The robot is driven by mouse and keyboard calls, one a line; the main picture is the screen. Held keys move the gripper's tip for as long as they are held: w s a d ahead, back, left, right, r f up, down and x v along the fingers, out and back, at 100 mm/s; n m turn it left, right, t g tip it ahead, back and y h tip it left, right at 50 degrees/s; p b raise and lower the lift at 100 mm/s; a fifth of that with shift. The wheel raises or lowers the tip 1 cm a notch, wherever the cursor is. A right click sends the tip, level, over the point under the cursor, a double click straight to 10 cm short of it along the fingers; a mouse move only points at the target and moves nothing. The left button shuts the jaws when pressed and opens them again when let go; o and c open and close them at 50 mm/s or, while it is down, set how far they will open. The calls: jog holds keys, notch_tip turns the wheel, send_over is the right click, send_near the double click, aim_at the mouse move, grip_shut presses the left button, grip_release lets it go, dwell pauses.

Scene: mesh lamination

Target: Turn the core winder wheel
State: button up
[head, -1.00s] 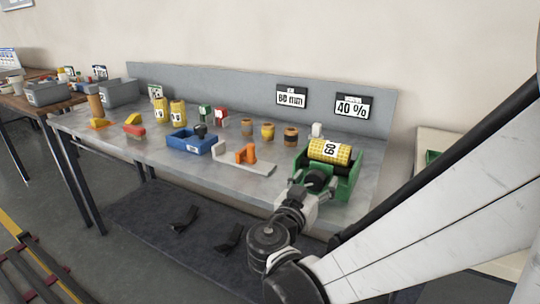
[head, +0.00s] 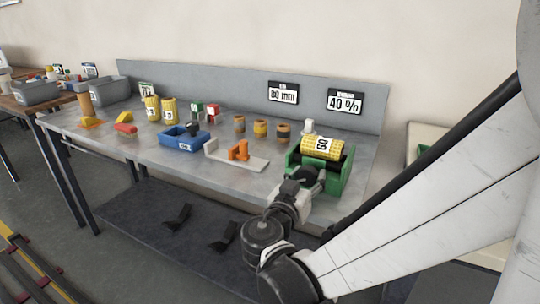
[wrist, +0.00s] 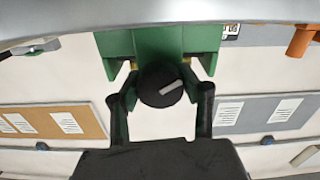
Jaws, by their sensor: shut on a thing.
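The core winder is a green frame (head: 339,181) at the right end of the bench, holding a yellow roll (head: 328,145) with a white "60" label. Its black round wheel (head: 307,174) is on the side facing my arm. My gripper (head: 308,181) is at this wheel. In the wrist view the wheel (wrist: 152,90) with a light grey bar on its face sits between the two black fingers of my gripper (wrist: 160,98), which are shut on it. The green frame (wrist: 160,45) is just beyond it. The exact finger contact is hard to see.
Left of the winder, a pale plate with an orange stand (head: 238,151) and a blue bin (head: 184,138) stand on the grey bench (head: 205,172). Several small spools stand behind, along with signs reading "80 mm" (head: 283,93) and "40 %" (head: 345,101). A small white object (head: 309,127) stands behind the winder.

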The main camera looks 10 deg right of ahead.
jog(key=shift+n, duration=0.3)
jog(key=n, duration=0.5)
jog(key=shift+n, duration=0.3)
jog(key=n, duration=0.5)
jog(key=shift+b, duration=0.4)
jog(key=o, duration=1.2)
jog(key=v, duration=1.2)
